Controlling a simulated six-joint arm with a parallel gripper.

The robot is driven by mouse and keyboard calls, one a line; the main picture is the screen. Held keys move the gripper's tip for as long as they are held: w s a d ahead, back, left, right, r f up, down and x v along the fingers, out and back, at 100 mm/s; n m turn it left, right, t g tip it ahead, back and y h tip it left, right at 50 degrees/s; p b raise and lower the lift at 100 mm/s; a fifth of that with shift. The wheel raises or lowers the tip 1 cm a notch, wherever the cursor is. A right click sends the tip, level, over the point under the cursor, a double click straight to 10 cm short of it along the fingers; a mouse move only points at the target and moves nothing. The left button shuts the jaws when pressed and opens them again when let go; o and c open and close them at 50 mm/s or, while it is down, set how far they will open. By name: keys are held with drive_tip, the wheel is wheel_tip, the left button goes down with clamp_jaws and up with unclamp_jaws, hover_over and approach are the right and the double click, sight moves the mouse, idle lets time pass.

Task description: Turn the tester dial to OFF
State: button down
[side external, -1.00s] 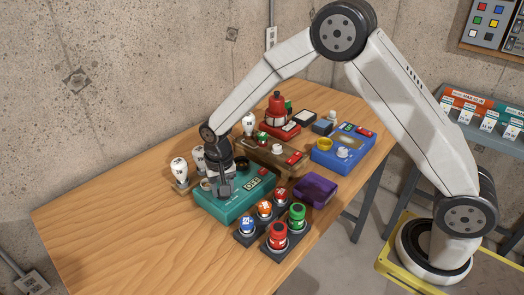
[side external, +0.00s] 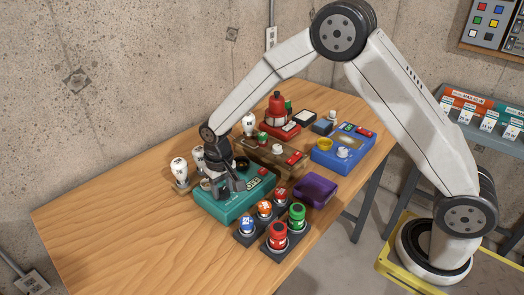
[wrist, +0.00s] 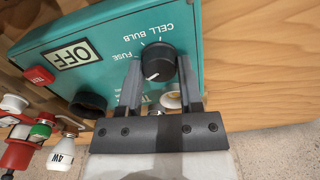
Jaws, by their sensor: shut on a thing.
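The teal tester box (side external: 214,207) stands on the wooden table and also fills much of the wrist view (wrist: 110,35). Its round black dial (wrist: 155,62) sits between the two fingertips of my gripper (wrist: 158,72), which is shut on it. A white mark shows on the dial's face towards its lower left. CELL, BULB and FUSE are printed around the dial; other print near the left finger is partly hidden. A white plate (wrist: 70,54) on the box reads OFF. In the side view my gripper (side external: 232,187) hides the dial.
A red button (wrist: 39,75) and a black socket (wrist: 88,104) are on the box. Bulbs (side external: 180,171) stand beside it. Several coloured caps (side external: 278,236) and a purple box (side external: 317,190) are close in front. The table's left part is clear.

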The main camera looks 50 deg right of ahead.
sight(227, 190)
drive_tip(key=shift+c, duration=1.3)
unclamp_jaws()
drive_tip(key=shift+r, duration=3.9)
drive_tip(key=shift+s+d+r, duration=0.1)
drive_tip(key=shift+s+d, duration=0.25)
drive_tip(key=s+d+t, duration=0.1)
drive_tip(key=s+d, duration=0.3)
drive_tip(key=s, duration=0.5)
drive_tip(key=s+d+n+t, duration=0.1)
drive_tip(key=s+d, duration=0.3)
drive_tip(key=s, duration=0.5)
drive_tip(key=shift+d+f+n+t, duration=0.3)
drive_tip(key=shift+f, duration=0.05)
drive_tip(key=shift+s, duration=0.1)
